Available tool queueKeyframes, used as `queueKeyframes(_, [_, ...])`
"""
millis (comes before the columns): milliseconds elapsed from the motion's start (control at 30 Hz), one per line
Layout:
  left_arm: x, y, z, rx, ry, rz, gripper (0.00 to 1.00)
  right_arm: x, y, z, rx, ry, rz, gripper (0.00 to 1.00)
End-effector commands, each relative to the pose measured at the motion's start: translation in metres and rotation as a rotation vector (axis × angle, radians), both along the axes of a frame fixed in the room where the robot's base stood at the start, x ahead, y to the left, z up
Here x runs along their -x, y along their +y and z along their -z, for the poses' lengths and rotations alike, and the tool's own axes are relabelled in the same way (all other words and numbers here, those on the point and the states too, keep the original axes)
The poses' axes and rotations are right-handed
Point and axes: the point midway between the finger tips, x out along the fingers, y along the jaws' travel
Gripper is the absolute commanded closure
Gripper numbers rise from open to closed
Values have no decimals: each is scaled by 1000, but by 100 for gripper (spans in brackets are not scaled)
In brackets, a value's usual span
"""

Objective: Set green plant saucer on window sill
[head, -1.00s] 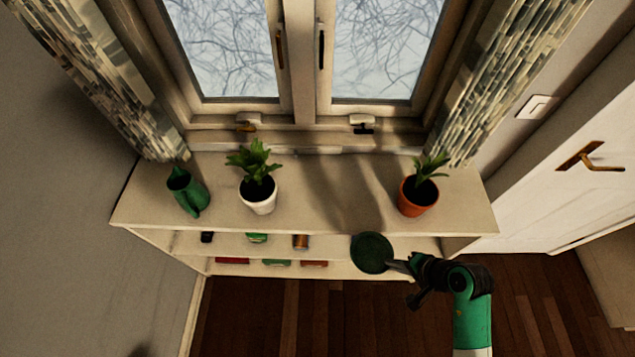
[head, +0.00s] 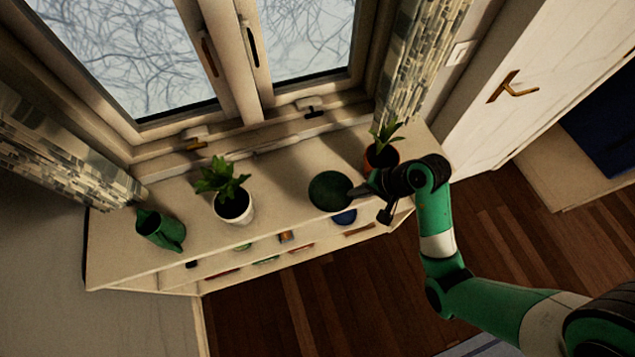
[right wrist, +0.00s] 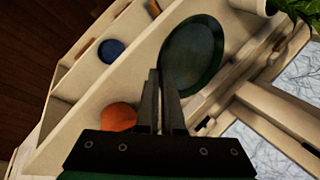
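The green plant saucer (head: 331,190) is a round dark green dish, seen over the front part of the window sill (head: 280,200). My right gripper (head: 360,190) is shut on its right rim. In the right wrist view the saucer (right wrist: 192,55) extends beyond the fingertips (right wrist: 163,75), which are close together at its edge. The saucer looks roughly level; I cannot tell whether it touches the sill. My left gripper is not in view.
A plant in an orange pot (head: 376,158) stands close to the right gripper. A plant in a white pot (head: 234,208) and a green watering can (head: 160,230) stand to the left. Shelves below hold small items, including a blue round one (head: 344,216). Some sill near the window is clear.

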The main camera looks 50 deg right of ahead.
Motion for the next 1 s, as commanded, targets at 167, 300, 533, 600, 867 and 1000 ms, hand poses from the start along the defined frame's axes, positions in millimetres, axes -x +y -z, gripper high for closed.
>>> queueKeyframes(167, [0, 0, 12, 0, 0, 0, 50, -53, -4, 26, 0, 0, -2, 100])
queueKeyframes(300, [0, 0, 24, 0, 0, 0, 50, -82, -5, 57, -1, 2, -1, 100])
queueKeyframes(533, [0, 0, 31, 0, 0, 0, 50, -105, -8, 81, 1, -1, 1, 100])
queueKeyframes(600, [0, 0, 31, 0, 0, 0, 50, -106, -8, 81, 1, -1, 1, 100])
queueKeyframes(867, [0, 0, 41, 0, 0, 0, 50, -110, -8, 114, 0, 2, 1, 100])
queueKeyframes(1000, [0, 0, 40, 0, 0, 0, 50, -110, -8, 118, 1, 0, 0, 100])
